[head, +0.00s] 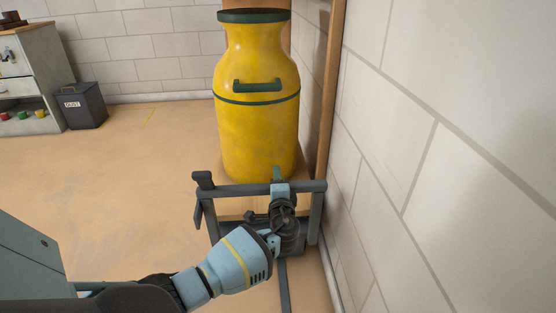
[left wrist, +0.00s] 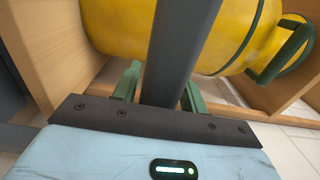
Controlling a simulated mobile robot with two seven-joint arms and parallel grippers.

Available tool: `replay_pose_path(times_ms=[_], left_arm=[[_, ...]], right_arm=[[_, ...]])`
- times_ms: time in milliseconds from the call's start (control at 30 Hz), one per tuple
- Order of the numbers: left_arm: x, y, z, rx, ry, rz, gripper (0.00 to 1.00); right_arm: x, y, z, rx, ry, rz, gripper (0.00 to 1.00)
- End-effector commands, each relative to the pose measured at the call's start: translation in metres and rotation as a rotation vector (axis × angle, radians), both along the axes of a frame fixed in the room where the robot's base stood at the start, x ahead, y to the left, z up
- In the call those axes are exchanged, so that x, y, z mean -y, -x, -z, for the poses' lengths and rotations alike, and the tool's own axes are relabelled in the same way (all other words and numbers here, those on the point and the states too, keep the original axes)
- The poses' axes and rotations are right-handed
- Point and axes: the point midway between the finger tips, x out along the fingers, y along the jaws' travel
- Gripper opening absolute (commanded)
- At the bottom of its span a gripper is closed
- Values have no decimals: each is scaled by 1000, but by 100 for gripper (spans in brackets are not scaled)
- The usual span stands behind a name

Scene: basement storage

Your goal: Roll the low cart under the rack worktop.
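The low cart (head: 240,190) is in the lower middle of the head view, beside the right wall. Its dark grey handle bar runs crosswise above a pale wooden deck. My left gripper (head: 279,180) is at the bar, right of its middle. In the left wrist view, its green fingers (left wrist: 162,90) stand on both sides of the dark bar (left wrist: 178,50), closed around it. A large yellow can (head: 257,110) with green bands stands upright just beyond the bar, apparently on the cart; its base is partly hidden. I cannot make out the rack worktop. My right gripper is out of view.
A wooden upright (head: 331,90) stands right of the can, close to the block wall (head: 440,140). The floor (head: 120,180) left of the cart is clear.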

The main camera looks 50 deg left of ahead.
Motion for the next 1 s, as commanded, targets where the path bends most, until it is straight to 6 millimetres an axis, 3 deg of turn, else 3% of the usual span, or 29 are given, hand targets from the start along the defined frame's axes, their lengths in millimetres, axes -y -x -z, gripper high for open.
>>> replay_pose_path(times_ms=[367,800,1000], left_arm=[[7,2,3,-4,4,5,49],[54,40,2,-4,5,4,49],[64,48,2,-3,3,3,49]], right_arm=[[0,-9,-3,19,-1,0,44],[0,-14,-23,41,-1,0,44],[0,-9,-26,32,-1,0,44]])
